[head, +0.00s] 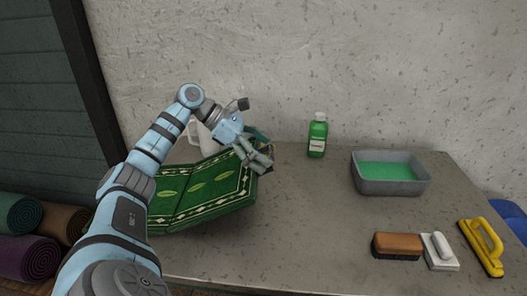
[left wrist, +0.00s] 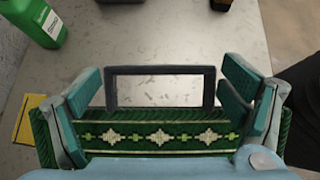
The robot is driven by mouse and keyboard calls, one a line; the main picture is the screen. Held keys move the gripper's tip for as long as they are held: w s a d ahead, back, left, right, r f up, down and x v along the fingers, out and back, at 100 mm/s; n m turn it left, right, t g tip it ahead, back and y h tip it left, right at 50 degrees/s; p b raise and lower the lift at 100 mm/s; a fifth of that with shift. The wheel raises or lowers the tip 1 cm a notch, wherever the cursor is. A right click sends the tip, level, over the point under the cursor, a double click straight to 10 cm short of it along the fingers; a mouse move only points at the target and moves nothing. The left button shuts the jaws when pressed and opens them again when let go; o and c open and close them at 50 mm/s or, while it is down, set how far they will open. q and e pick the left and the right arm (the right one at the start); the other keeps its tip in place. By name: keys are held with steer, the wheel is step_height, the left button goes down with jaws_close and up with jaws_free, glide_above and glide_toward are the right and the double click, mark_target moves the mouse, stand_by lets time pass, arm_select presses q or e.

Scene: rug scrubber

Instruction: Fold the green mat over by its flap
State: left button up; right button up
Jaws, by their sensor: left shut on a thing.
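The green mat (head: 212,200) with a cream patterned border lies at the left of the table, its right part tilted up off the surface. My left arm covers its left side. My left gripper (head: 256,156) is at the raised right end, shut on the mat's flap. In the left wrist view, a patterned strip of the mat (left wrist: 160,138) spans between the two fingers of the left gripper (left wrist: 162,92). A dark rectangular loop (left wrist: 160,70) stands along that edge between the fingers. My right gripper is not in view.
A green bottle (head: 317,137) stands near the wall, right of the gripper. A grey tub (head: 388,187) of green liquid, a brown brush (head: 397,246), a white scrubber (head: 439,255) and a yellow-handled tool (head: 482,248) are at the right. The table's middle is clear. Rolled rugs (head: 28,217) lie at left.

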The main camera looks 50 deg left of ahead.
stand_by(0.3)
arm_select(q)
steer(key=o, duration=1.4)
steer(key=v, duration=1.2)
